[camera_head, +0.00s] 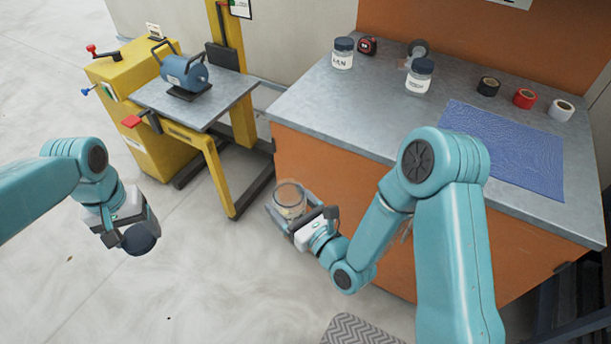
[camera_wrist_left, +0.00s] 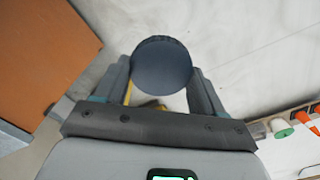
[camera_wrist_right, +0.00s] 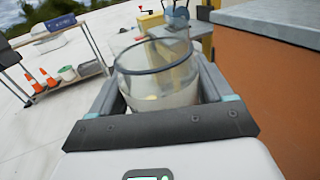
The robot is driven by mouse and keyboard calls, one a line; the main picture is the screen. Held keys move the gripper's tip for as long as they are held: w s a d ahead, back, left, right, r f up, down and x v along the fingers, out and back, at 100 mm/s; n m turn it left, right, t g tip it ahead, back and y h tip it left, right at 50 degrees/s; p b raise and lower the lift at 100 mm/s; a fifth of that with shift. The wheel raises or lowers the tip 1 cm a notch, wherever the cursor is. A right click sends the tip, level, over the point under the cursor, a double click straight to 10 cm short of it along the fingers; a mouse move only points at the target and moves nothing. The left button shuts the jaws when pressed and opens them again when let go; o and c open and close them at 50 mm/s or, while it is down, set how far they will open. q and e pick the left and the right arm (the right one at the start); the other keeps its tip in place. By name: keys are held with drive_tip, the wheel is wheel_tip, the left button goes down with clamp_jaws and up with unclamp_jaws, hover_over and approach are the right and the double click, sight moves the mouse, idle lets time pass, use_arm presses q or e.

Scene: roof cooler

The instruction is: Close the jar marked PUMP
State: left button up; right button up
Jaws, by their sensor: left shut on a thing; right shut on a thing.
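A dark blue round lid (camera_head: 141,239) is held in my left gripper (camera_head: 128,230), low at the left of the head view. The lid (camera_wrist_left: 162,66) sits between both fingers in the left wrist view. An open clear glass jar (camera_head: 289,194) is held in my right gripper (camera_head: 292,212), in front of the bench's left end. In the right wrist view the jar (camera_wrist_right: 160,72) is between the fingers, its mouth uncovered, with some pale contents low inside. No label is readable on it. The lid and jar are well apart.
The grey-topped orange bench (camera_head: 320,110) carries two lidded jars, a left one (camera_head: 343,54) and a right one (camera_head: 418,77), a tape measure (camera_head: 367,46), several tape rolls and a blue mat (camera_head: 510,150). A yellow stand with a blue pump (camera_head: 184,72) is behind. Floor between my grippers is clear.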

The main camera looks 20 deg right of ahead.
sight(289, 203)
drive_tip(key=s+a+f+n+g+y, duration=0.3)
drive_tip(key=a+f+n+y, duration=0.1)
drive_tip(key=a, duration=0.4)
drive_tip(key=shift+s+f+y, duration=0.15)
drive_tip(key=shift+s+y, duration=0.2)
drive_tip(key=shift+y, duration=0.55)
use_arm(q)
drive_tip(key=shift+s, duration=0.1)
drive_tip(key=s+d+r+m, duration=0.1)
drive_tip(key=d+r+m, duration=0.1)
drive_tip(key=d, duration=1)
drive_tip(key=s+d+r+m, duration=0.1)
drive_tip(key=d+m, duration=0.3)
drive_tip(key=d, duration=0.8)
drive_tip(key=shift+s+r+m, duration=0.3)
drive_tip(key=shift+s+r, duration=0.05)
drive_tip(key=shift+r, duration=0.15)
drive_tip(key=shift+f, duration=2)
